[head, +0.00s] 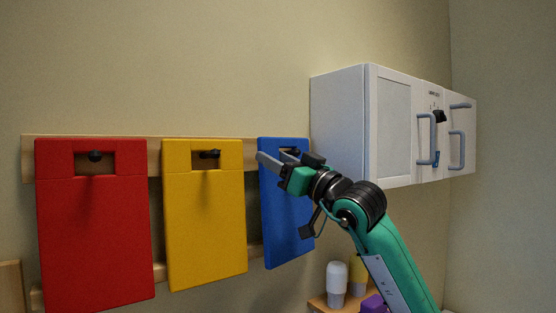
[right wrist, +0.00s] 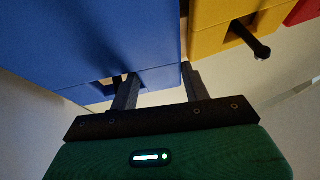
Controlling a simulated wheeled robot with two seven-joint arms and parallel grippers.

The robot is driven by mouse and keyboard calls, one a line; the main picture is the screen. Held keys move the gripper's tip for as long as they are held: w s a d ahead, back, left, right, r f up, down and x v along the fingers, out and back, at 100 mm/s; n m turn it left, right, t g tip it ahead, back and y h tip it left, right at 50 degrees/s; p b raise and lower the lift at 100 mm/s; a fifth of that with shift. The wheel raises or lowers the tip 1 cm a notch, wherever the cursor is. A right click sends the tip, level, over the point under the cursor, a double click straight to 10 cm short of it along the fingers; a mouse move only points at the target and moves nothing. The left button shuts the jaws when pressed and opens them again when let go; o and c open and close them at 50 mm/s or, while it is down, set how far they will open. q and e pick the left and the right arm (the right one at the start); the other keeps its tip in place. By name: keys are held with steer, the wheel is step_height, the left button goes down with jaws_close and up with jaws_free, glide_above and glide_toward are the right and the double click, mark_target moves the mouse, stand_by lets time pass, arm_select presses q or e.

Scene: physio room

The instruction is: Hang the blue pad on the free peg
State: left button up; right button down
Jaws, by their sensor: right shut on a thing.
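The blue pad (head: 283,215) is upright against the wooden wall rail, at the right end of a row of pads. My right gripper (head: 284,158) is at its top. In the right wrist view, one finger is at the slot of the blue pad (right wrist: 90,35) and the other is beside its edge, so the gripper (right wrist: 161,82) is shut on the strip between. A dark bit, perhaps a peg, shows in the slot; I cannot tell whether the pad rests on it. My left gripper is not in view.
A red pad (head: 95,230) and a yellow pad (head: 205,225) hang on dark pegs along the rail (head: 90,140). A white wall cabinet (head: 338,125) is close on the right. Below, a shelf holds a white bottle (head: 336,284) and other items.

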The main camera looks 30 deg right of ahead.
steer(key=shift+w+f, duration=0.15)
steer(key=c, duration=0.9)
jaws_free()
steer(key=shift+c, duration=0.2)
steer(key=o, duration=0.3)
steer(key=shift+w+d, duration=0.1)
steer(key=shift+w, duration=0.05)
steer(key=shift+o, duration=0.2)
